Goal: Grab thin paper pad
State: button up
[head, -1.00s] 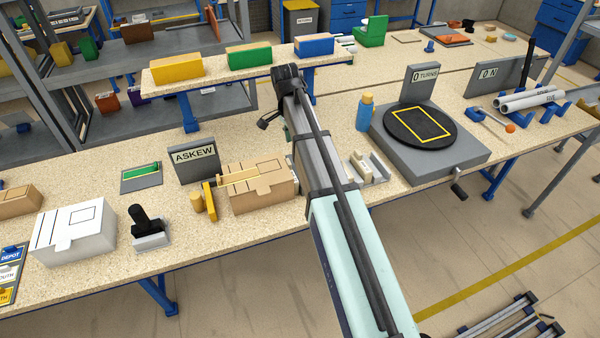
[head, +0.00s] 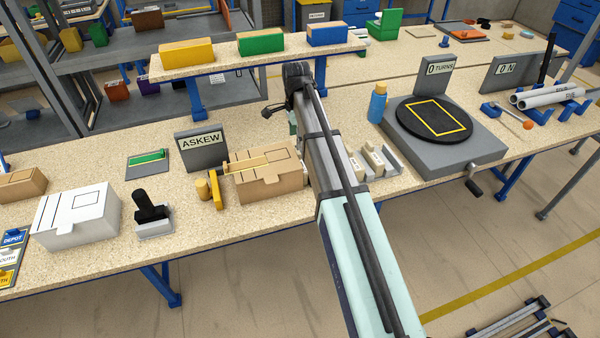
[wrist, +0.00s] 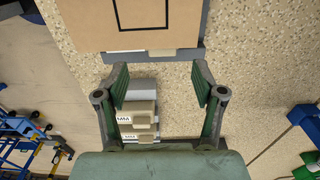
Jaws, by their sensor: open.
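Two small cream blocks with printed labels, possibly paper pads, lie close together in the wrist view, the upper one (wrist: 137,114) above the lower one (wrist: 140,134). In the head view they show just right of my arm, as a left block (head: 356,166) and a right block (head: 374,158), by a grey holder (head: 386,158). I cannot tell which one is the thin pad. My gripper (wrist: 160,76) is open and empty, its fingers spread above the bench. The blocks show between the finger bases. In the head view my arm hides the fingers.
A brown carton (head: 268,178) stands left of my arm and shows at the top of the wrist view (wrist: 110,25). A blue bottle (head: 377,103) and a grey turntable base (head: 460,155) stand to the right. An ASKEW sign (head: 201,148) stands behind the carton's left side.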

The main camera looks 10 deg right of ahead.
aim_at(297, 151)
jog(key=shift+w+d+f+b, duration=0.1)
jog(key=shift+f+b, duration=0.8)
jog(key=shift+f, duration=0.6)
jog(key=shift+w+f+b, duration=0.1)
jog(key=shift+f+b, duration=0.8)
jog(key=shift+f, duration=0.6)
jog(key=c, duration=1.2)
